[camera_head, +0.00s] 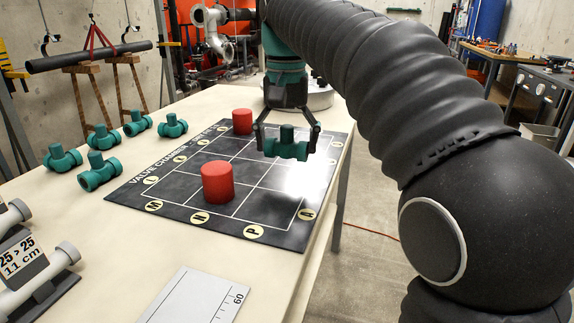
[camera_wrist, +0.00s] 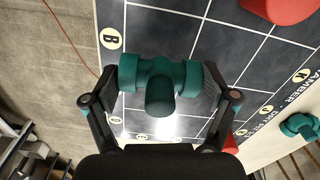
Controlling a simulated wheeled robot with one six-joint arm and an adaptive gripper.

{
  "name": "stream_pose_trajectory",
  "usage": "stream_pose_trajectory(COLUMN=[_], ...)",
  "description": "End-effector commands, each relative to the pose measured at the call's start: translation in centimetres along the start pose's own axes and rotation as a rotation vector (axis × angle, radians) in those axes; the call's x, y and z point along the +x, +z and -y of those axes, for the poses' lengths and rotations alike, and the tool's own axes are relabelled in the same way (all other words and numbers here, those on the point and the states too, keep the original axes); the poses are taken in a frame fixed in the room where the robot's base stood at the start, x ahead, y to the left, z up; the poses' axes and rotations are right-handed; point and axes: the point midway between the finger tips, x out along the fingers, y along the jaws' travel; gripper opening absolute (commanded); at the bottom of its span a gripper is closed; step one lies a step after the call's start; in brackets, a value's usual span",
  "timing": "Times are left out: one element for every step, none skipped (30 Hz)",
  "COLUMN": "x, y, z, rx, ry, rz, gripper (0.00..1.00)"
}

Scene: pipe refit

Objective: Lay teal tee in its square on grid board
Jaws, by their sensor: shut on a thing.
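My gripper (camera_head: 286,134) is shut on a teal tee (camera_head: 287,147) and holds it above the right part of the black grid board (camera_head: 190,212). In the wrist view the tee (camera_wrist: 159,84) lies between the two fingers of my gripper (camera_wrist: 160,100), its branch pointing toward the camera. The board (camera_wrist: 190,30) shows behind the tee, with white lines and round letter labels along its edges. The tee looks clear of the board, but the exact height is hard to tell. Glare covers part of the board near the tee.
Two red cylinders stand on the board, one nearer (camera_head: 217,182) and one farther (camera_head: 242,122). Several other teal tees (camera_head: 100,171) lie on the table left of the board. A white ruled plate (camera_head: 197,297) and grey pipe pieces (camera_head: 40,275) are at the front left.

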Motion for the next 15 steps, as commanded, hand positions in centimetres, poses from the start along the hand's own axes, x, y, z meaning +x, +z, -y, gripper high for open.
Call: stream_pose_trajectory(x=[0.2,0.5,1.0,1.4,1.9,2.5,2.9,3.3,3.7,3.9,4.0,4.1,4.2,4.2,4.1], y=[-0.1,-0.1,-0.1,-0.1,0.0,0.0,0.0,0.0,0.0,0.0,0.0,0.0,0.0,0.0,0.0], z=[-0.2,-0.2,-0.2,-0.2,-0.2,-0.2,-0.2,-0.2,-0.2,-0.2,-0.2,-0.2,-0.2,-0.2,-0.2], rx=[0.0,0.0,0.0,-0.001,-0.001,-0.001,-0.001,-0.001,-0.001,-0.001,-0.001,-0.001,-0.001,-0.001,-0.001], ry=[0.0,0.0,0.0,0.001,0.001,0.001,0.001,0.001,0.001,0.0,0.0,0.0,0.0,0.0,0.0], rz=[0.0,0.0,0.001,0.001,0.002,0.002,0.001,0.002,0.002,0.0,0.0,0.0,0.0,0.0,0.0], gripper=[0.5,0.5,0.5,0.5,0.5,0.5,0.5,0.5,0.5,0.5,0.5,0.5,0.5,0.5,0.5])
